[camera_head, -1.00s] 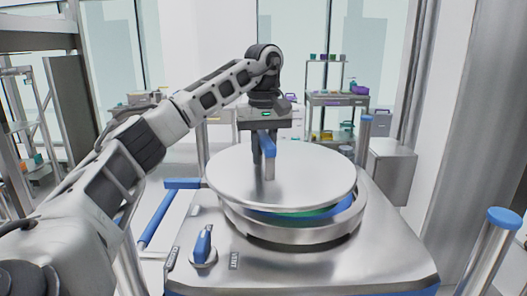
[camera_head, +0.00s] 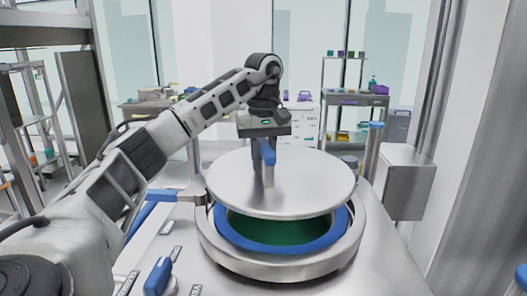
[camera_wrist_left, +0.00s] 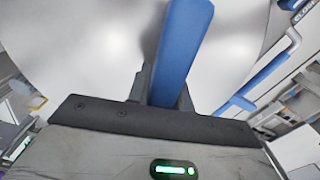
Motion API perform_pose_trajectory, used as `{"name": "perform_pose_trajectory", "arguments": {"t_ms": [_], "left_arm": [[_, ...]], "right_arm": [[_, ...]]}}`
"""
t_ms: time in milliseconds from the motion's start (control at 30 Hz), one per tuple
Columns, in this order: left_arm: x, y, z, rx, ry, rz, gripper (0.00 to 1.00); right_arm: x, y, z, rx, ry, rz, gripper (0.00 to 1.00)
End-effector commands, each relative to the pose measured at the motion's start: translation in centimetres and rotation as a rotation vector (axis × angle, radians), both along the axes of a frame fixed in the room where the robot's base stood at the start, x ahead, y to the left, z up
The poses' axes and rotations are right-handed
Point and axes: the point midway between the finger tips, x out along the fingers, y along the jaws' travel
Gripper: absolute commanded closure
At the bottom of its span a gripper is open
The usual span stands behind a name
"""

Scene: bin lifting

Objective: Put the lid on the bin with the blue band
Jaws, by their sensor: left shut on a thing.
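The round silver lid (camera_head: 300,188) hangs tilted or level above the back part of the bin; I cannot tell which. My left gripper (camera_head: 266,160) is shut on the lid's blue handle (camera_head: 267,150). The handle also shows between the fingers in the left wrist view (camera_wrist_left: 183,45). The bin's blue band (camera_head: 270,246) rings its opening, inside a steel collar (camera_head: 225,252). The front of the opening is uncovered and shows a dark green inside (camera_head: 280,229). The lid hides the back of the opening. My right gripper is out of view.
The bin sits in a steel worktop (camera_head: 370,262) with a small blue-handled lever (camera_head: 158,276) at front left. A blue-capped post (camera_head: 374,140) stands behind right. A grey box (camera_head: 403,182) and a stocked shelf cart (camera_head: 345,105) are farther back.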

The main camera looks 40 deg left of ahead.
Motion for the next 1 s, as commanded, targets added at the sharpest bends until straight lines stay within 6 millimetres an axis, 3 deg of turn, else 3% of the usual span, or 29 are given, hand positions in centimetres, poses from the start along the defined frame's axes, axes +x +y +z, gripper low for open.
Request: {"name": "perform_pose_trajectory", "arguments": {"t_ms": [1000], "left_arm": [[0.1, 0.0, -6.1, -0.001, -0.009, 0.001, 1.0]], "right_arm": [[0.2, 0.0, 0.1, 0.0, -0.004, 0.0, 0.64]]}}
